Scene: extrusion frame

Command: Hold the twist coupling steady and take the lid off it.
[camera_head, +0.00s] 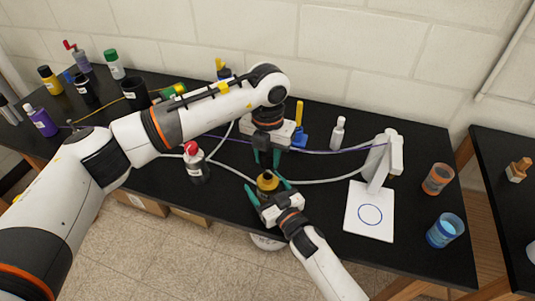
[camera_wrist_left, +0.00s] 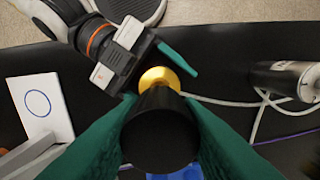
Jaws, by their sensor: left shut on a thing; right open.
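The twist coupling shows a yellow-gold part (camera_head: 267,180) near the front edge of the black table, and this part is also in the left wrist view (camera_wrist_left: 160,77). A black cylindrical part (camera_wrist_left: 162,130) is in line with it, closer to the left wrist camera. My left gripper (camera_head: 266,159) reaches down from above, its green fingers shut on the black part. My right gripper (camera_head: 266,186) comes from the front, its green fingers open on either side of the yellow-gold part. I cannot tell whether the two parts touch or which is the lid.
A red-capped bottle (camera_head: 195,162) stands left of the grippers and a white bottle (camera_head: 338,133) behind right. A white stand (camera_head: 384,160), a white plate with a blue circle (camera_head: 369,212) and two cups (camera_head: 438,179) are at right. Cables cross the table (camera_head: 320,223). Several bottles stand far left.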

